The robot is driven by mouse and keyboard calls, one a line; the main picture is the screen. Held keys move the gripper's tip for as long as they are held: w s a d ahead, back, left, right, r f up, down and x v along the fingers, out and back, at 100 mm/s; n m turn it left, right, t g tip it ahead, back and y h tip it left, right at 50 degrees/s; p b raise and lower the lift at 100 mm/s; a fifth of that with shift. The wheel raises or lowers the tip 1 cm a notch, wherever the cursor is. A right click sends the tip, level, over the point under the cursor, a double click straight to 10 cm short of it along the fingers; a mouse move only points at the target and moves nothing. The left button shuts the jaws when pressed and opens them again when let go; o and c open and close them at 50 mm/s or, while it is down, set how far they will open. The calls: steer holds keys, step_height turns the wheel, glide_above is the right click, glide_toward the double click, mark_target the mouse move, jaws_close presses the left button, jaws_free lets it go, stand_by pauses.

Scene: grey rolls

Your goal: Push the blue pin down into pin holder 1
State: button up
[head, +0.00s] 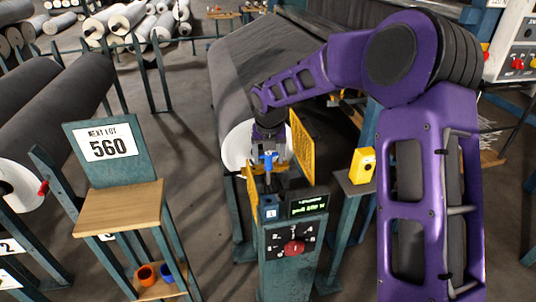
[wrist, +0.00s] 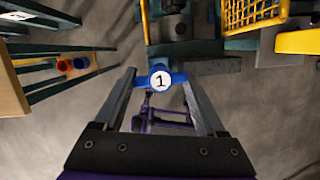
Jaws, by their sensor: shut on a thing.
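The blue pin (head: 268,160) has a T-shaped head and stands roughly upright above the teal post with a small 1 label (head: 271,213). In the wrist view the pin's head (wrist: 177,78) carries a white disc marked 1 and lies between the two fingers. My gripper (wrist: 159,76) is shut on the pin's head; in the head view my gripper (head: 268,152) is just above the post, between yellow guards. The hole of pin holder 1 is hidden, and I cannot tell how deep the pin's lower end sits.
Yellow guard plates (head: 302,148) flank the post. A panel with a red knob (head: 294,248) is on its front. A yellow box (head: 362,165) stands on a stand at right. A wooden shelf with a 560 sign (head: 108,142) is at left, with orange and blue cups below. A large grey roll (head: 265,75) lies behind.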

steer(key=shift+s+d+r, duration=0.2)
steer(key=shift+s+r, duration=0.05)
steer(key=shift+s, duration=0.3)
steer(key=shift+f, duration=0.1)
steer(key=b, duration=0.3)
glide_above(269, 199)
steer(key=s, duration=0.2)
steer(key=shift+s+x, duration=0.15)
steer(key=shift+x, duration=0.75)
steer(key=shift+s+x, duration=0.15)
steer(key=shift+x, duration=0.7)
steer(key=shift+s+x, duration=0.2)
steer(key=shift+x, duration=0.7)
steer(key=shift+d+f+p, duration=0.15)
steer(key=shift+f+p, duration=0.15)
steer(key=shift+p, duration=0.25)
steer(key=shift+f+b, duration=1.75)
steer(key=shift+f, duration=1.85)
steer(key=o, duration=1.4)
steer(key=shift+c, duration=0.2)
